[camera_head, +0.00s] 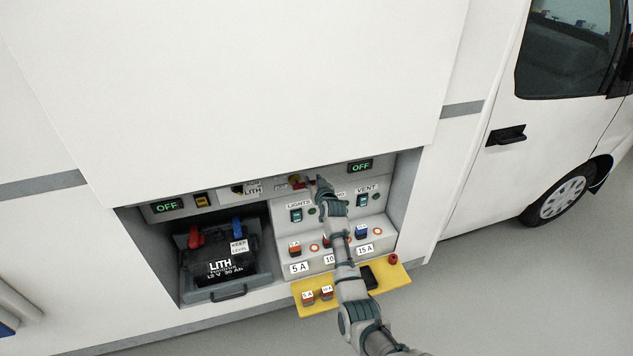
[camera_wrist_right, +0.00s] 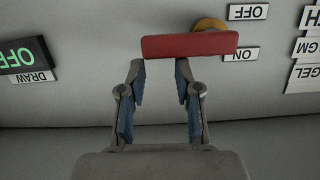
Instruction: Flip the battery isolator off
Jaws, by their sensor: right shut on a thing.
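The battery isolator has a red lever (camera_wrist_right: 190,43) on a yellow round base (camera_wrist_right: 210,25). In the head view its yellow base (camera_head: 294,178) shows on the upper panel of the open bay; my right gripper partly covers the lever there. The wrist view is upside down. In it the lever lies level, close to the ON label (camera_wrist_right: 241,54) and apart from the OFF label (camera_wrist_right: 248,12). My right gripper (camera_wrist_right: 160,68) is shut on the lever towards its free end; the fingertips are partly hidden by it. It also shows in the head view (camera_head: 320,186). My left gripper is out of view.
Green OFF displays (camera_head: 167,206) (camera_head: 360,167) sit on the panel. Below are rocker switches (camera_head: 296,215), several fuses (camera_head: 295,249) and a yellow shelf (camera_head: 388,278). A black LITH battery (camera_head: 222,267) sits in the left compartment. My right arm crosses the fuse area.

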